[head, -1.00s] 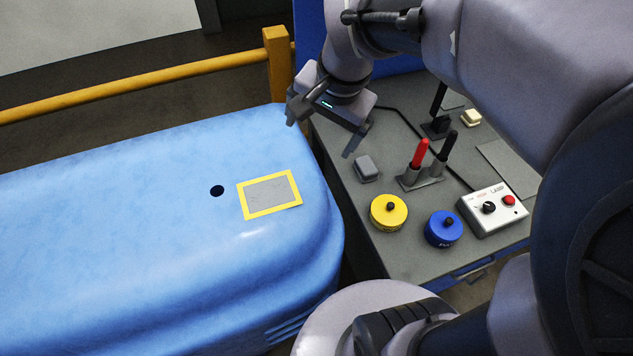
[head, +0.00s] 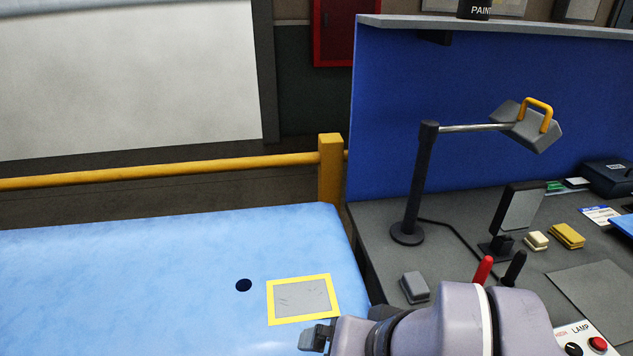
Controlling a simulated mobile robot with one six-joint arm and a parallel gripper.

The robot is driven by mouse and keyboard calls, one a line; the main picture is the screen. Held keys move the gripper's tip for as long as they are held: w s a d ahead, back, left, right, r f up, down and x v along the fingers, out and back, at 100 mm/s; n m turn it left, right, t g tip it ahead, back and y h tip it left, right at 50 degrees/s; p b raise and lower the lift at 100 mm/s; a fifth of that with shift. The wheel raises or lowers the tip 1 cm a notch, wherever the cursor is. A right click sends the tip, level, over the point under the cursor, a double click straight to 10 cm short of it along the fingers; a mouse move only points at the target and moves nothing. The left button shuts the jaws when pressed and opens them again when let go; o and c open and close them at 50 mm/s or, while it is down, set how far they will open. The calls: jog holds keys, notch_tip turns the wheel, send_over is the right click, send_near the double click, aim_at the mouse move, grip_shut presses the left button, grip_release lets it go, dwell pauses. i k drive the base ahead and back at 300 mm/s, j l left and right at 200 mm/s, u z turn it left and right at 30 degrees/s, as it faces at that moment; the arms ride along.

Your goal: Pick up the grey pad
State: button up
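The grey pad (head: 415,287) is a small block with a paler top. It lies flat on the dark grey bench near its left edge, left of the red marker. My gripper (head: 317,338) shows only in part at the bottom, in front of the yellow-framed grey patch on the blue body panel. It is left of the grey pad and apart from it. Its fingers are too hidden to tell whether they are open or shut, or whether they hold anything.
A lamp stand (head: 410,232) rises behind the pad. Red (head: 483,268) and black (head: 515,267) markers stand to its right. Cream (head: 536,240) and yellow (head: 567,235) blocks lie farther back. The blue panel (head: 130,290) fills the lower left, with a yellow-framed patch (head: 335,295).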

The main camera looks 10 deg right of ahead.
aim_at(417, 290)
jog(key=z, duration=0.8)
